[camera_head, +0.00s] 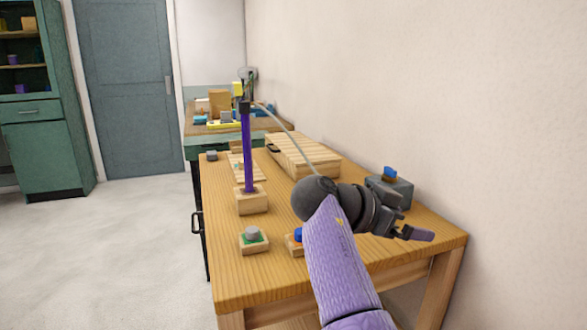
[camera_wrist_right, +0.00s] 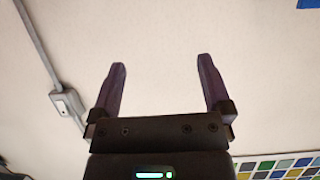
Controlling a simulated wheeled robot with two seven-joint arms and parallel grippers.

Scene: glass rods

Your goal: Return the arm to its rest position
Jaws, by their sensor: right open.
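My right arm (camera_head: 335,255) comes in from the bottom of the head view and reaches over the wooden table (camera_head: 285,285). My right gripper (camera_head: 425,232) is at the table's right side, near the wall, pointing right. In the right wrist view my right gripper (camera_wrist_right: 162,72) has its two dark purple fingers well apart with nothing between them; only wall shows beyond. My left gripper is not in view.
A purple rod (camera_head: 249,155) stands upright in a wooden block (camera_head: 251,203). Two button blocks are near the front, one grey-topped (camera_head: 254,240), one blue-topped (camera_head: 299,236) and partly hidden by my arm. A grey box (camera_head: 392,188) and slatted wooden box (camera_head: 304,154) stand behind.

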